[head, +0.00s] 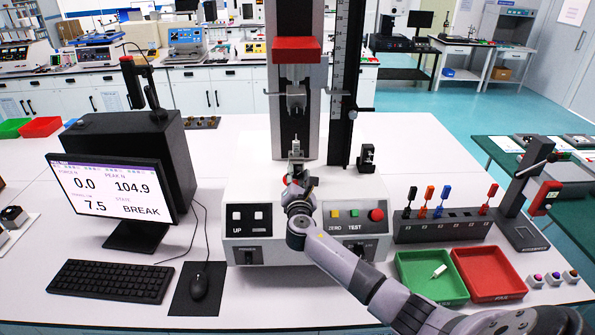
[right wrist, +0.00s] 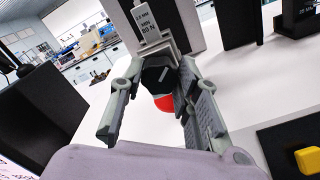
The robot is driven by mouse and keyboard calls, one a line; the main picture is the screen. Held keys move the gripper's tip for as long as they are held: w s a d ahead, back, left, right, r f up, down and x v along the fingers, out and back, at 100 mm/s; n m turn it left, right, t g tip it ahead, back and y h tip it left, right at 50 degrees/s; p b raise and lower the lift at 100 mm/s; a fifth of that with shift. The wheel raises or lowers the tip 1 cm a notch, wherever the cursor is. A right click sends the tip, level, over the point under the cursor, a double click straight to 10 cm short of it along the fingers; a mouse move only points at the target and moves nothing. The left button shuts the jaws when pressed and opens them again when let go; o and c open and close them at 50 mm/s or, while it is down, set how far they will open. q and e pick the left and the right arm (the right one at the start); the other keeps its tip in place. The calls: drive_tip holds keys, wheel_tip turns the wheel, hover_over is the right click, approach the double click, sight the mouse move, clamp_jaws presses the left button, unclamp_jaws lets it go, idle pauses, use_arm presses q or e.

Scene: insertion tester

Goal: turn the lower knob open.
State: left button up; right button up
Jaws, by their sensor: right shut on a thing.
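The tester's light grey column (head: 297,120) stands at the middle of the table in the head view. The upper grip (head: 291,98) hangs below a red block. My right gripper (head: 297,175) is at the lower grip, just above the tester's base, and largely hides it in the head view. In the right wrist view its fingers are on both sides of the dark lower knob (right wrist: 155,76), shut on it. A labelled metal piece (right wrist: 150,22) rises above the knob. How far the knob is turned I cannot tell. My left gripper is not in view.
The base panel (head: 315,250) carries buttons and a red stop button (head: 376,214). A monitor (head: 112,187) reading BREAK, a keyboard (head: 112,281) and a mouse (head: 199,286) are at left. Green (head: 403,282) and red (head: 461,266) trays and a tool rack (head: 405,232) are at right.

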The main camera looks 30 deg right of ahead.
drive_tip(key=n+p, duration=0.1)
drive_tip(key=n, duration=0.2)
drive_tip(key=shift+n+p, duration=0.35)
drive_tip(key=shift+n, duration=0.55)
drive_tip(key=n, duration=0.4)
drive_tip(key=shift+f+n, duration=0.15)
drive_tip(key=shift+n, duration=0.25)
drive_tip(key=o, duration=1.2)
drive_tip(key=shift+c, duration=0.2)
drive_tip(key=shift+a, duration=0.1)
